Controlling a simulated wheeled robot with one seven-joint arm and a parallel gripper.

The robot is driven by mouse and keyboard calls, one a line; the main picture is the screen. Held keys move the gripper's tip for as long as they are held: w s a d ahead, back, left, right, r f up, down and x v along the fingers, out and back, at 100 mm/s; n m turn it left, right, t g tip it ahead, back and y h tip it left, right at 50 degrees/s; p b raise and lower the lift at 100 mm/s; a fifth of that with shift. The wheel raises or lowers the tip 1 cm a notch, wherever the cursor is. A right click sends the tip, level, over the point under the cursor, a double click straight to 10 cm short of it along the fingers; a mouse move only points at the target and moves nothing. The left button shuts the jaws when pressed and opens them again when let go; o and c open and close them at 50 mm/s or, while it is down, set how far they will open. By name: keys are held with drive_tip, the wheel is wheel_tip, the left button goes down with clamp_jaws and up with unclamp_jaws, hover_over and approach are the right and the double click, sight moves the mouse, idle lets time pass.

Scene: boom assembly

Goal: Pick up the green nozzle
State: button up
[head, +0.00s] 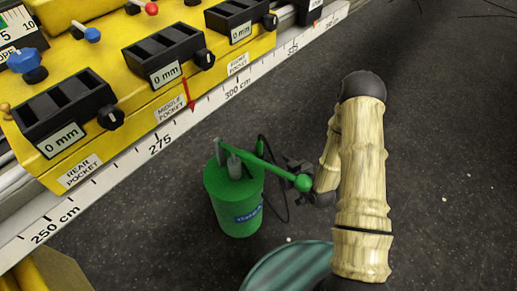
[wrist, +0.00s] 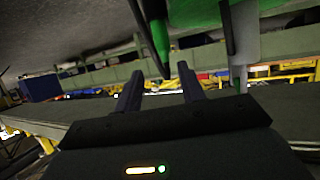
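A green pump can (head: 235,205) stands on the dark floor, with a green lever ending in a round green knob (head: 303,183) and a thin black hose looping beside it. A slim green tapered piece (wrist: 160,32), apparently the nozzle, hangs down in the wrist view. In the head view my gripper (head: 295,168) is small and partly hidden by the lever and my arm.
A yellow bench (head: 120,50) with black pocket gauges and knobs runs along the upper left. A white centimetre scale (head: 215,98) edges it. A teal ribbed round object (head: 290,268) is at the bottom. The floor on the right is open.

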sight(261, 148)
drive_tip(key=b+x, duration=0.3)
drive_tip(key=x, duration=0.9)
drive_tip(key=shift+a+b, duration=0.1)
drive_tip(key=shift+b, duration=0.2)
drive_tip(key=shift+a, duration=0.1)
drive_tip(key=b+x, duration=0.2)
drive_tip(key=x, duration=0.3)
drive_tip(key=shift+s+a+f, duration=0.1)
drive_tip(key=shift+f, duration=0.1)
drive_tip(key=c, duration=0.8)
wheel_tip(261, 148, up, 10)
drive_tip(key=p, duration=0.3)
drive_tip(key=shift+c, duration=0.2)
